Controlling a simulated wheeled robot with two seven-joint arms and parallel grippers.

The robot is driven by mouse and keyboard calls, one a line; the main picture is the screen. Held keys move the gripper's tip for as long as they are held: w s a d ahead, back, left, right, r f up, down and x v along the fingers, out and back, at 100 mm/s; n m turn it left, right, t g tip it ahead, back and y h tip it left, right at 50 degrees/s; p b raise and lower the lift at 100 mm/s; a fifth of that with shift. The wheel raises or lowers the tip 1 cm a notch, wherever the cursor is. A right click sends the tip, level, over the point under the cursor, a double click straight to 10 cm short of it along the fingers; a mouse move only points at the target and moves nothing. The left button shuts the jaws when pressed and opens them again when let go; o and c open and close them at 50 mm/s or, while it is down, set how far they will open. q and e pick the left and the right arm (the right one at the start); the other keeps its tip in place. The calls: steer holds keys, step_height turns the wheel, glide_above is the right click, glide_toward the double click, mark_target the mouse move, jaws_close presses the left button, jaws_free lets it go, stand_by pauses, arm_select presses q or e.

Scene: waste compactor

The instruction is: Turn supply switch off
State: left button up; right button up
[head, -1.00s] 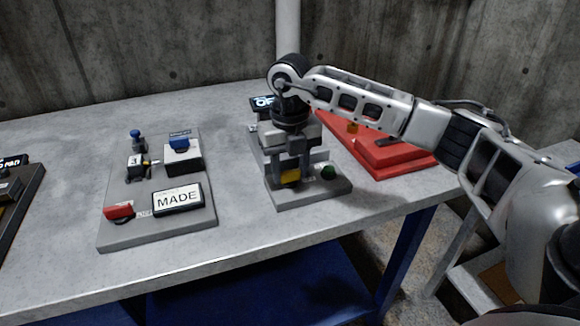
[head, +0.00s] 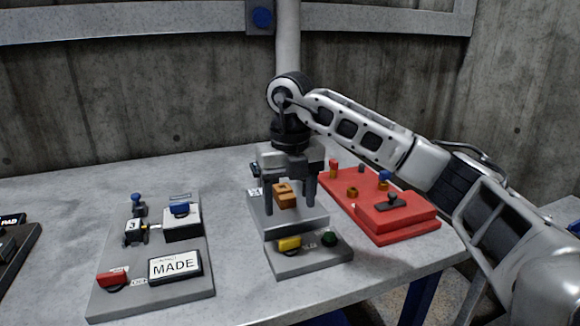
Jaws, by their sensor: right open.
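My right gripper (head: 289,206) points down over the middle grey panel (head: 296,264), its fingers apart. An orange-brown block-shaped part (head: 284,190) shows between the fingers; I cannot tell whether they touch it. On the panel's front part are a yellow switch (head: 289,244) and a green knob (head: 329,239). A dark display (head: 254,170) at the back is mostly hidden by the gripper. The small labels are unreadable, so I cannot tell which control is the supply switch. My left gripper is not in view.
A red stepped panel (head: 408,222) with several small controls stands to the right. A dark panel (head: 18,247) is at the left edge. Bare table (head: 60,190) lies at back left.

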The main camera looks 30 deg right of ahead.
arm_select(q)
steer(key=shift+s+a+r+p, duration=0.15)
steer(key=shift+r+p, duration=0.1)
steer(key=shift+p, duration=0.45)
arm_select(e)
step_height(320, 180, up, 7)
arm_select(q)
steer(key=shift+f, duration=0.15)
arm_select(e)
steer(key=shift+r, duration=0.1)
